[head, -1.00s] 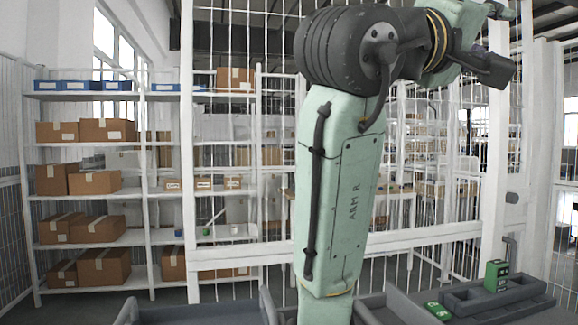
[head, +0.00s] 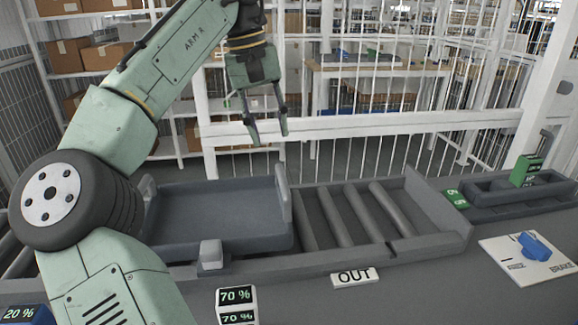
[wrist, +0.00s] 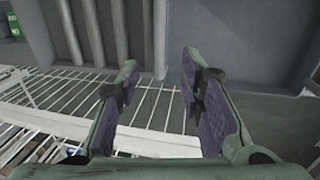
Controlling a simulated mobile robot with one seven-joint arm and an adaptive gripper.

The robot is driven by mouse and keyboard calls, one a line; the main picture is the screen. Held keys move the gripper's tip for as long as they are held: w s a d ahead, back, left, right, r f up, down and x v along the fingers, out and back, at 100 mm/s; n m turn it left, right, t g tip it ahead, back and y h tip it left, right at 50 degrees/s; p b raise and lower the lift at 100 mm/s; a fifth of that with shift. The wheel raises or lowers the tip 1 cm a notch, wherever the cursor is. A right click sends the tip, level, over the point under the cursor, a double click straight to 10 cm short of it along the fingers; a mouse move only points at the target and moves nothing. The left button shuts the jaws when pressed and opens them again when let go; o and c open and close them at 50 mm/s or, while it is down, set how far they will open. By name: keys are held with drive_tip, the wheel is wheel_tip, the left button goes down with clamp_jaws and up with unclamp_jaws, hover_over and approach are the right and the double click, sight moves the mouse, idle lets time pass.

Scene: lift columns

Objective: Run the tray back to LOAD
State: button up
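A grey tray (head: 215,212) with upright end handles lies on the conveyor, left of a bare stretch of rollers (head: 350,215). A small light-grey block (head: 210,254) stands at its front edge. A sign reading OUT (head: 355,277) is on the front rail by the rollers. No LOAD sign shows. My gripper (head: 267,136) points down, open and empty, above and behind the tray's right end. In the wrist view my gripper (wrist: 157,84) has its fingers wide apart with nothing between them; a grey surface that looks like the tray (wrist: 245,45) lies to the right.
A white panel (head: 525,262) marked BRAKE carries a blue knob (head: 534,245) at the right. Displays read 70 % (head: 237,297) and 20 % (head: 20,315). A white fence rail (head: 400,122) runs behind the conveyor. A grey holder (head: 515,195) with green labelled blocks is at far right.

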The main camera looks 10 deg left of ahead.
sight(282, 178)
drive_tip(key=f, duration=0.3)
drive_tip(key=d+f, duration=0.1)
drive_tip(key=f, duration=0.3)
drive_tip(key=d+f, duration=0.1)
drive_tip(key=f, duration=0.2)
drive_tip(key=shift+w+f+b, duration=0.15)
drive_tip(key=shift+w+b, duration=0.15)
drive_tip(key=shift+w, duration=0.1)
drive_tip(key=shift+c, duration=0.6)
clamp_jaws()
